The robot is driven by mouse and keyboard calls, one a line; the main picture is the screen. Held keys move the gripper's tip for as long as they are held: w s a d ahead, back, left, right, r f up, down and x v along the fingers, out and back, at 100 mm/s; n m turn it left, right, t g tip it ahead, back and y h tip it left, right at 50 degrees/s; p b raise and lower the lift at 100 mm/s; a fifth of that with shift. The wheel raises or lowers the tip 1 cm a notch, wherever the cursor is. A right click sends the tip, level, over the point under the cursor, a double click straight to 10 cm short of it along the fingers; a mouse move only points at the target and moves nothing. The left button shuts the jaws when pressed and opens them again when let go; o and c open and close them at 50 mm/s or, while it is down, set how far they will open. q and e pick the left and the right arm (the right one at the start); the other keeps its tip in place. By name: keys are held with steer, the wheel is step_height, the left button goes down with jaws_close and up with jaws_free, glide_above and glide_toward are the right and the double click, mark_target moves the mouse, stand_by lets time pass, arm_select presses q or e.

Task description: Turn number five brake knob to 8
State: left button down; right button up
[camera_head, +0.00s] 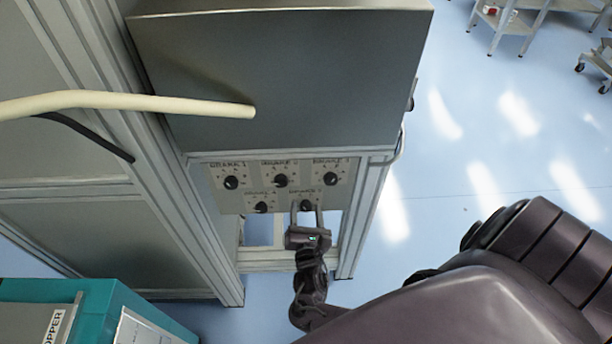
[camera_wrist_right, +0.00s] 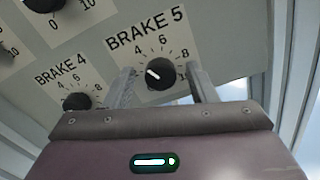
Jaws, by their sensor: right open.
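The brake 5 knob (camera_wrist_right: 161,74) is black and round, on a white scale plate under the label BRAKE 5. Its white mark points to the upper left, near or just below the 4; the 8 is to the upper right of the knob. In the head view the knob (camera_head: 306,205) is at the lower right of the panel. My right gripper (camera_head: 307,208) is open, with one finger on each side of the knob. In the wrist view gaps show between the fingers and the knob. My left gripper is out of view.
The brake 4 knob (camera_wrist_right: 77,101) is close by on the left. Three more knobs, such as the brake 3 knob (camera_head: 332,172), form the row above. A grey metal box (camera_head: 290,75) overhangs the panel (camera_head: 228,201). A frame post (camera_head: 368,215) stands to the right.

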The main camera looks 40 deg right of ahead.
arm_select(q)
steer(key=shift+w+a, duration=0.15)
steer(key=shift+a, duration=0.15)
arm_select(e)
steer(key=shift+w+d, duration=0.15)
steer(key=shift+w, duration=0.05)
steer(key=shift+c, duration=0.2)
steer(key=c, duration=0.9)
steer(key=shift+c, duration=0.2)
steer(key=shift+m, duration=0.3)
